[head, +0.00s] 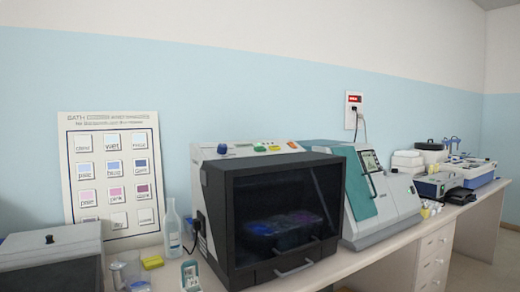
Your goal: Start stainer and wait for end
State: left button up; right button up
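The stainer appears to be the large machine (275,208) with a dark see-through front, standing on the bench in the middle of the head view. Its front cover is down, with a handle at the lower edge. Blue and purple baths show dimly inside it. Its pale top panel (262,149) carries a blue knob (222,149), a green button (259,149) and an orange-red button (292,145). I cannot tell whether it is running. Neither of my grippers is in view.
A teal and white machine (362,195) stands close on the stainer's right. A bath chart (112,180) leans on the wall at left.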

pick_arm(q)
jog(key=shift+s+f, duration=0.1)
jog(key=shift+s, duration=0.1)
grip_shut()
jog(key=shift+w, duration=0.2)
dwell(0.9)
